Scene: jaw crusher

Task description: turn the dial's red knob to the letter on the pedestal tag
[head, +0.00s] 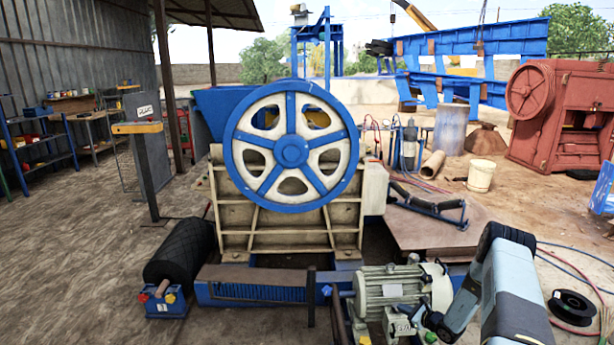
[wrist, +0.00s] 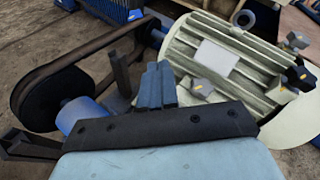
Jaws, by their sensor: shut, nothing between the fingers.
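A pedestal (head: 146,170) with a yellow top stands at the left in the head view. A small white tag (head: 145,110) with dark marks stands on it, too small to read. I cannot make out a dial with a red knob for certain. A blue box (head: 165,306) on the ground at the lower left has a small red cap (head: 143,297) and a yellow one on top; I cannot tell what it is. My gripper (wrist: 156,75) is shut and empty in the wrist view, apart from the tag and the blue box.
A grey motor (head: 400,290) is beside my arm; it also shows in the wrist view (wrist: 235,65). A jaw crusher with a blue-rimmed flywheel (head: 291,150) stands mid-scene. A black roller (head: 180,252) lies beside the blue box. Open dirt is at the left.

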